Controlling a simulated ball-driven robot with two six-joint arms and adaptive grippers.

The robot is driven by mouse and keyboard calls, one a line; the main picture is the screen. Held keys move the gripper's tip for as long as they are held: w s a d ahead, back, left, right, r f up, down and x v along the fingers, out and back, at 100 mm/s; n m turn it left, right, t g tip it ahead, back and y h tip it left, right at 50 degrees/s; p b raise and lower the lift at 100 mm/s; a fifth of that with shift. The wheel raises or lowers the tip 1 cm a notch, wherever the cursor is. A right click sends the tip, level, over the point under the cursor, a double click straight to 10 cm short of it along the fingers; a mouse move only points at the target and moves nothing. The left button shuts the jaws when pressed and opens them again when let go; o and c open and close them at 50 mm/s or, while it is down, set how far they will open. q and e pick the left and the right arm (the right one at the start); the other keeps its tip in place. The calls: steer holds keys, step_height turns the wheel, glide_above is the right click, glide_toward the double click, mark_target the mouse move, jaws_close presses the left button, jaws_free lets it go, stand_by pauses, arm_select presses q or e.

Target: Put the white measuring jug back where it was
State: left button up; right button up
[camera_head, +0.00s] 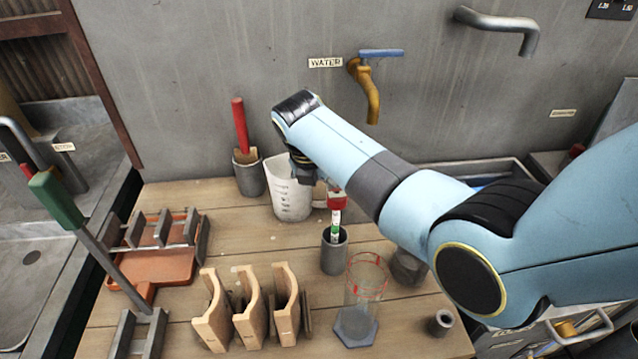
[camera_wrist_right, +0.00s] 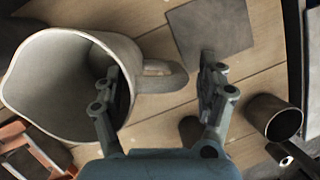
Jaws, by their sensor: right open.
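The white measuring jug (camera_head: 291,189) stands upright on the wooden table near the back wall, with dark graduation marks on its side. My right gripper (camera_head: 304,172) is above and at the jug's right side, partly hidden by my arm. In the right wrist view the jug (camera_wrist_right: 52,88) is at the left, and its handle (camera_wrist_right: 165,77) lies between the spread fingers of my right gripper (camera_wrist_right: 165,88). The left finger overlaps the jug's mouth; whether it touches cannot be told. My left gripper is not in view.
A grey cup with a red-handled tool (camera_head: 248,175) stands left of the jug. A grey cylinder (camera_head: 334,252), a glass cylinder (camera_head: 362,300) and wooden holders (camera_head: 250,308) stand in front. A dark square plate (camera_wrist_right: 212,28) lies beyond the fingers. A brass tap (camera_head: 367,85) is above.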

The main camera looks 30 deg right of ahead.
steer(key=v, duration=1.2)
steer(key=shift+p, duration=0.35)
steer(key=shift+w, duration=0.1)
